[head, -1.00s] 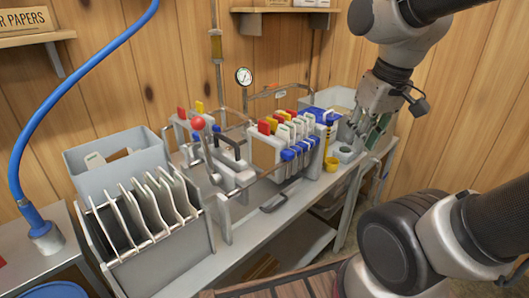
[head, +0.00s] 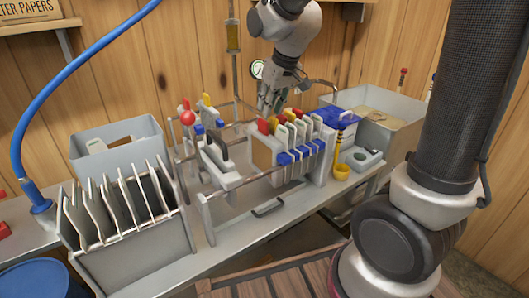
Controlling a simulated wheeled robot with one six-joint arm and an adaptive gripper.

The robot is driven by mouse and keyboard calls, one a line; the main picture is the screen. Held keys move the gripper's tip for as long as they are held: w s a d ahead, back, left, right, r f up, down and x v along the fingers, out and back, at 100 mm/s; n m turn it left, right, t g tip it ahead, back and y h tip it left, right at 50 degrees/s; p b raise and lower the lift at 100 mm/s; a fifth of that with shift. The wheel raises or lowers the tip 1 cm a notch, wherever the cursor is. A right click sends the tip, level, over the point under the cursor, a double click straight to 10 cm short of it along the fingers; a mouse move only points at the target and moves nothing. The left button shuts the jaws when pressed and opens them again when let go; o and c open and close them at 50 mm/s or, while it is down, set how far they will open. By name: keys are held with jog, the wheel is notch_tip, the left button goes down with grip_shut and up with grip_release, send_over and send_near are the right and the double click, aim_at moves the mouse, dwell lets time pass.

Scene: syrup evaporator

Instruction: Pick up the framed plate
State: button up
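Several pale-edged plates (head: 128,209) stand upright in the grey rack (head: 135,262) at the front left. More plates stand packed in the press (head: 290,150), with red, yellow, green and white tabs on top and blue blocks along the front. A separate pale plate with a dark handle (head: 220,160) stands on the press rails, left of the pack. I cannot tell which of these is the framed plate. My gripper (head: 268,108) points down behind the left end of the pack, its fingertips partly hidden. I cannot tell whether its fingers are open.
A grey bin (head: 118,150) stands behind the rack. Another bin (head: 385,125) is at the back right. A blue hose (head: 22,150) curves down at the left.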

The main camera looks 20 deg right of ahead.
aim_at(265, 121)
jog(key=x, duration=0.7)
jog(key=shift+s+a+f, duration=0.1)
jog(key=shift+s+f, duration=0.05)
jog(key=shift+s, duration=0.1)
grip_shut()
